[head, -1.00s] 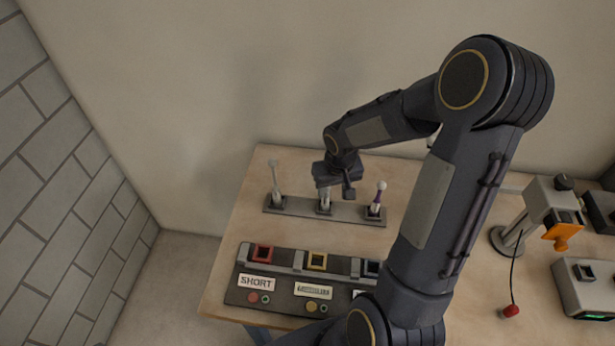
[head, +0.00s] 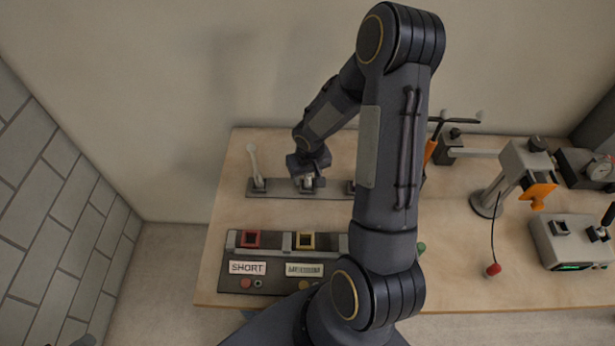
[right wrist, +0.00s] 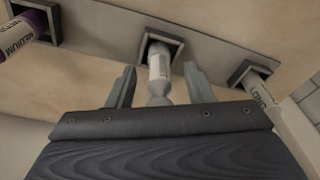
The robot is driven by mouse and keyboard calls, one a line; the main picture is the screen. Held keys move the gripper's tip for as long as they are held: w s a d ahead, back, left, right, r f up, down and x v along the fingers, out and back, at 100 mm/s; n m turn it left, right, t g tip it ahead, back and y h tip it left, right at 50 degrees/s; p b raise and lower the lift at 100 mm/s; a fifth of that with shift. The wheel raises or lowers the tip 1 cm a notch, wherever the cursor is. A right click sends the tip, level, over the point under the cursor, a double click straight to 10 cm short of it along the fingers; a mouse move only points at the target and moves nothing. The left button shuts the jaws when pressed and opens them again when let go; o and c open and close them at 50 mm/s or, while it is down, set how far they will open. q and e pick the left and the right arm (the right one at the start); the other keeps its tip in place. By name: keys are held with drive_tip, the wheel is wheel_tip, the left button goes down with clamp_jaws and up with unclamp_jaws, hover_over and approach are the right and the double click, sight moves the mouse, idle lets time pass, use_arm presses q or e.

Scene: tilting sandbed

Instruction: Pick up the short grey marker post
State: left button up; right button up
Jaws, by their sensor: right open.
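The short grey marker post (right wrist: 159,70) stands in the middle socket of the grey rack (head: 281,195). It has a rounded pale knob at its near end and faint lettering. My right gripper (right wrist: 158,86) is open, with one finger on each side of the post and gaps showing. In the head view my right gripper (head: 307,178) is over the middle socket and mostly hides the post. A post marked LONG (right wrist: 263,96) and a purple post marked MEDIUM (right wrist: 20,36) stand in the outer sockets. The long one (head: 254,160) also shows in the head view.
A dark tray (head: 233,267) with red and yellow square sockets and a SHORT label lies in front of the rack. A stand with an orange part (head: 537,190) and a grey box (head: 574,240) are at the right. My right arm hides the rack's right end.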

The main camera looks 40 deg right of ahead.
clamp_jaws()
idle(0.3)
